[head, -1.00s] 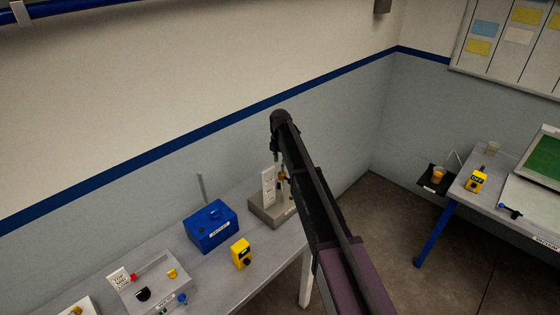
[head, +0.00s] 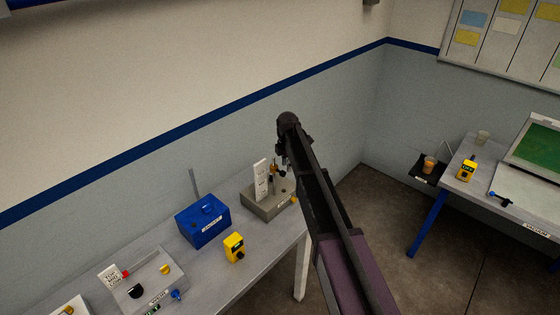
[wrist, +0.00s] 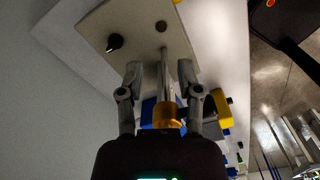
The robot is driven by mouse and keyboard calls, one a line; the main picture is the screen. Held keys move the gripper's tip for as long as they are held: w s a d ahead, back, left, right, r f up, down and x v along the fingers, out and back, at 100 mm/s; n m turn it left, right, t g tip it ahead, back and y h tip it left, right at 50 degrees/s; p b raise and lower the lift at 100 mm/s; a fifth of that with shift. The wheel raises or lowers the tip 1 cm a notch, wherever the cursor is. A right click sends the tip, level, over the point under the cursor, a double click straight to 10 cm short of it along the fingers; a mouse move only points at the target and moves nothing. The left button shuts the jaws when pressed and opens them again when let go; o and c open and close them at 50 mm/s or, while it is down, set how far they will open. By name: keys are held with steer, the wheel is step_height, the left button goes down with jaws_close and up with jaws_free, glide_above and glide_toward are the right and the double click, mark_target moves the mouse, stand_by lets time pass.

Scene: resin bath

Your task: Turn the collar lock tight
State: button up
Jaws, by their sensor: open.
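A brass-coloured collar (wrist: 167,115) sits on a slim metal rod (wrist: 166,75) in the wrist view. The collar lies between the fingers of my gripper (wrist: 160,76), close to the palm. The fingers are apart, one on each side of the rod, and I cannot tell whether either touches the collar. In the head view my gripper (head: 279,160) hangs over a grey block (head: 257,208) on the bench. A small orange-brown part, perhaps the collar (head: 273,171), shows beside the gripper. My arm hides part of this spot.
A white label card (head: 261,180) stands on the block. A blue box (head: 203,226) and a yellow box (head: 234,247) are nearby on the bench. A tray (head: 182,281) with small parts is farther left. A second table (head: 530,205) stands at right, with open floor between.

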steer(key=s+d+f+m+b, duration=0.4)
steer(key=s+d+m, duration=0.3)
steer(key=s, duration=0.2)
steer(key=s+d+f+m+b, duration=0.5)
steer(key=s+d+m, duration=0.2)
steer(key=s, duration=0.3)
steer(key=shift+d+f+m, duration=0.3)
steer(key=shift+d+m, duration=0.1)
steer(key=shift+d, duration=0.4)
steer(key=s+d+m, duration=0.6)
steer(key=s+m, duration=0.2)
steer(key=s, duration=0.4)
steer(key=shift+s+m, duration=0.25)
steer(key=shift+m, duration=0.15)
stand_by(1.5)
